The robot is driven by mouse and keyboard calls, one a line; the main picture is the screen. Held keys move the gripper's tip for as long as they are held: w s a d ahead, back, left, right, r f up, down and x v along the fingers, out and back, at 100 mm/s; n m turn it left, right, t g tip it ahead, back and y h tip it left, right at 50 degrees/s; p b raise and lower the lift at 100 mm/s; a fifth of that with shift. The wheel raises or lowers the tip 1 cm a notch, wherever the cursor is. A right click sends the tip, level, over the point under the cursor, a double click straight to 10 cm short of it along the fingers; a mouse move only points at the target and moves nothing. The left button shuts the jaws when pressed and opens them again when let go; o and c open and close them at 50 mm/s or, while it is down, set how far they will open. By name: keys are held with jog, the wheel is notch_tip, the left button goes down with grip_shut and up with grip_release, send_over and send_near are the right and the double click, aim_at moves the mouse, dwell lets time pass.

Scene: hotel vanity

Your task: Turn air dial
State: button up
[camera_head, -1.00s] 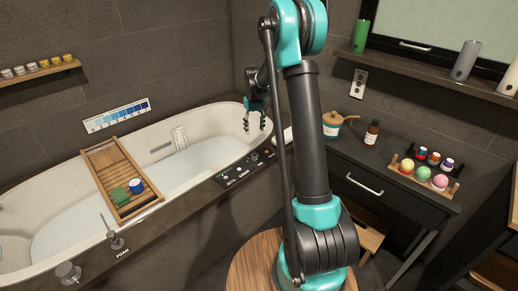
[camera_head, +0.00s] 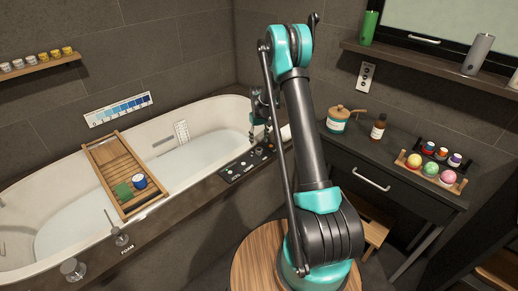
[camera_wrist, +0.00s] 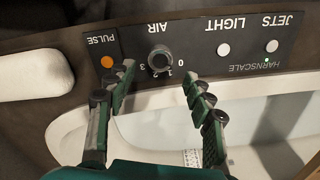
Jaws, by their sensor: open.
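The air dial (camera_wrist: 160,57) is a dark round knob on the control panel (camera_wrist: 190,50), upside down in the wrist view, with a 0 to 3 scale beside it. My gripper (camera_wrist: 157,82) is open and empty. Its two fingertips lie on either side of the dial and a little below it in the wrist view; I cannot tell if they touch the panel. In the head view my gripper (camera_head: 259,134) is just above the panel (camera_head: 238,169) on the tub rim, and the dial is too small to make out clearly.
An orange PULSE button (camera_wrist: 107,62) is left of the dial; a white LIGHT button (camera_wrist: 223,49) and a JETS button (camera_wrist: 272,46) are right. A white pad (camera_wrist: 33,73) lies at the far left. A wooden tray (camera_head: 120,172) spans the bathtub (camera_head: 215,106).

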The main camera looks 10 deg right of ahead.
aim_at(259, 149)
notch_tip(259, 149, down, 6)
jog(key=shift+r, duration=0.15)
dwell(0.3)
jog(key=c, duration=1.2)
jog(key=shift+o, duration=0.2)
jog(key=m, duration=0.4)
jog(key=shift+m, duration=1.9)
